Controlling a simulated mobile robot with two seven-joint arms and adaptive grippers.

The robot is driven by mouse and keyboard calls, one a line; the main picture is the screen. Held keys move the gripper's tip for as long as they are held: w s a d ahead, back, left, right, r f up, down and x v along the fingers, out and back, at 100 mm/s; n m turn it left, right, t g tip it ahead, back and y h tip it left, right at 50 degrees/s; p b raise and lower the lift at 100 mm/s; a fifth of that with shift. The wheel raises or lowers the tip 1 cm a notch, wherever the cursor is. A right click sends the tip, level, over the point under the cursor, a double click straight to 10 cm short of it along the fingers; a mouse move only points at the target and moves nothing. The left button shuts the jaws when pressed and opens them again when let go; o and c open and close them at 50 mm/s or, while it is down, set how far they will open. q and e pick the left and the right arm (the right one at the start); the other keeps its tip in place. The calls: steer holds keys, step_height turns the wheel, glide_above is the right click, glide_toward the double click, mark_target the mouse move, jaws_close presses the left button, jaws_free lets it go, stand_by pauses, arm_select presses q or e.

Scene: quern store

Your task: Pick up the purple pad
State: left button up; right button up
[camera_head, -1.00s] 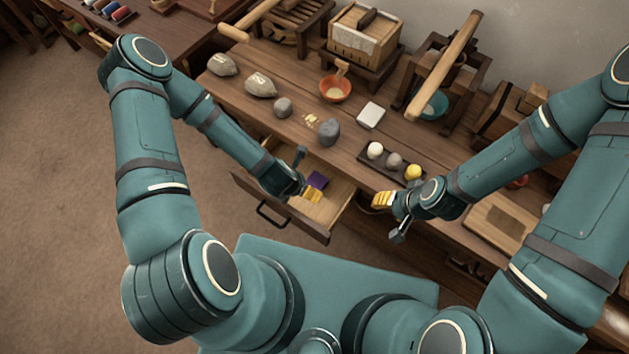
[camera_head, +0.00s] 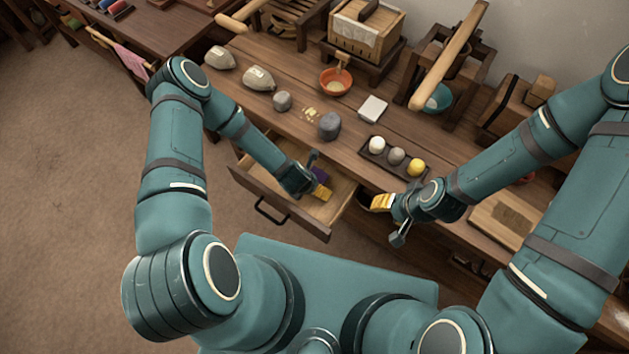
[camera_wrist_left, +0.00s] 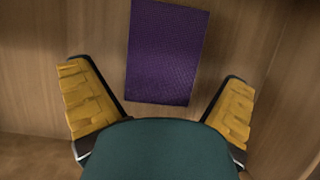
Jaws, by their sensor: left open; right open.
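The purple pad (camera_wrist_left: 166,55) lies flat on the wooden floor of the open drawer (camera_head: 265,185). In the head view only a part of the pad (camera_head: 321,174) shows, the rest hidden behind my left gripper (camera_head: 318,178). In the left wrist view my left gripper (camera_wrist_left: 157,103) is open, with one yellow finger on each side of the pad's near end. The pad is apart from both fingers, and most of it extends beyond them. My right gripper (camera_head: 383,212) is open and empty, by the bench's front edge to the right of the drawer.
The bench above the drawer holds a dark tray (camera_head: 399,170) with several round stones, a grey stone (camera_head: 330,126), a white block (camera_head: 373,109), an orange bowl (camera_head: 335,80) and two sacks (camera_head: 258,78). The drawer walls surround my left gripper.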

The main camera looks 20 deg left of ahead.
arm_select(q)
steer(key=shift+f, duration=0.1)
steer(key=shift+c, duration=0.3)
steer(key=c, duration=1.1)
steer(key=shift+w+a+r, duration=0.1)
steer(key=shift+a+r, duration=0.3)
steer(key=shift+r, duration=0.05)
steer(key=a+r, duration=0.2)
steer(key=a, duration=0.2)
steer(key=a+r+p, duration=0.1)
steer(key=a+r, duration=0.1)
steer(key=a, duration=0.2)
steer(key=a+r+p, duration=0.1)
steer(key=a+r, duration=0.2)
steer(key=a, duration=0.2)
steer(key=shift+w, duration=0.3)
